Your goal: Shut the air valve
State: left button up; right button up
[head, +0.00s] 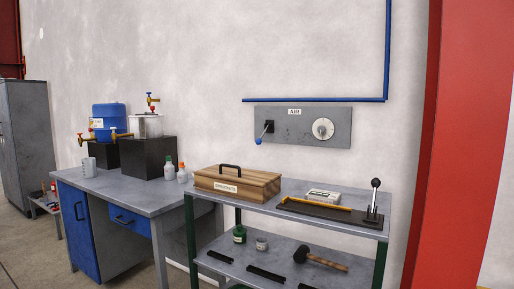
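A grey panel (300,126) is fixed to the wall above the shelf unit, with a small white label that seems to read "AIR". On its left side is the air valve, a small lever with a dark pivot and a blue tip (258,141). The lever slants down and to the left from its pivot. A round white gauge (323,129) sits on the panel's right side; its reading is too small to make out. Neither of my grippers shows in the head view.
A two-tier shelf unit (300,189) stands below the panel, carrying a wooden box (237,185) and a black-knobbed lever tool (374,200). A desk (128,190) with containers is on the left. A blue pipe (315,100) runs above the panel. A red column (448,150) is at right.

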aim_at(259, 141)
jog(key=i+z, duration=0.45)
jog(key=z, duration=0.25)
jog(key=i+j+z, duration=0.15)
jog(key=z, duration=0.2)
jog(key=i, duration=0.1)
